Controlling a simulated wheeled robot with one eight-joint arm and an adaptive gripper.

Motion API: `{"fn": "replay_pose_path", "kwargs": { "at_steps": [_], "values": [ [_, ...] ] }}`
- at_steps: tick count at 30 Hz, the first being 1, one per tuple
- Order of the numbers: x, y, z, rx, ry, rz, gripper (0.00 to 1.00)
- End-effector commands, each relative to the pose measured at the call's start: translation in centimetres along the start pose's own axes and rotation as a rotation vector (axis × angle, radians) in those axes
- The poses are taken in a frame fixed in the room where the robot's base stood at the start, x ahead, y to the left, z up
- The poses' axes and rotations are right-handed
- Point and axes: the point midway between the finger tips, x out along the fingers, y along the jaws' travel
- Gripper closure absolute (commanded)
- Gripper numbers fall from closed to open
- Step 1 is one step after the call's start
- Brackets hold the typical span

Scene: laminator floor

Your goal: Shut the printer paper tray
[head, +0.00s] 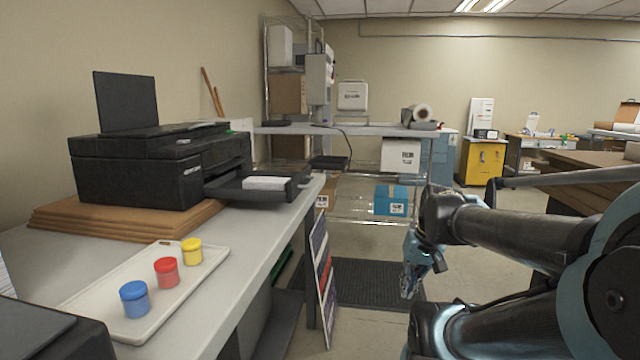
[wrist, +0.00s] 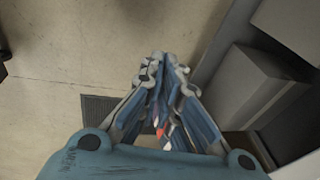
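The black printer (head: 150,172) stands on a brown board on the table at the left of the head view. Its paper tray (head: 232,188) sticks out of its right side, pulled out, with a stack of white paper (head: 268,183) on it. The tray's end lies near the table's right edge. My gripper (head: 408,288) hangs over the floor to the right of the table, well apart from the tray. In the wrist view its blue fingers (wrist: 166,66) come together at the tips, with nothing seen held. The printer and tray cannot be made out in the wrist view.
A white tray (head: 82,298) with blue, red and yellow jars lies on the table's near part, in front of the printer. Signboards (head: 321,262) lean at the table's right side. Floor around the dark mat (head: 372,283) is open. Wire shelving stands behind.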

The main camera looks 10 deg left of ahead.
Motion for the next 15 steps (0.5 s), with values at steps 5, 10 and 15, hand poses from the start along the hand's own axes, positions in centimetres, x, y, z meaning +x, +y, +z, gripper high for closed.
{"fn": "replay_pose_path", "kwargs": {
  "at_steps": [5,10,15],
  "values": [
    [-2.0,-3.7,-3.6,0.045,-0.027,-0.161,1.0],
    [-4.0,-7.0,-7.2,0.079,-0.05,-0.318,1.0],
    [-6.1,-9.9,-11.2,0.106,-0.07,-0.476,1.0]
  ]
}}
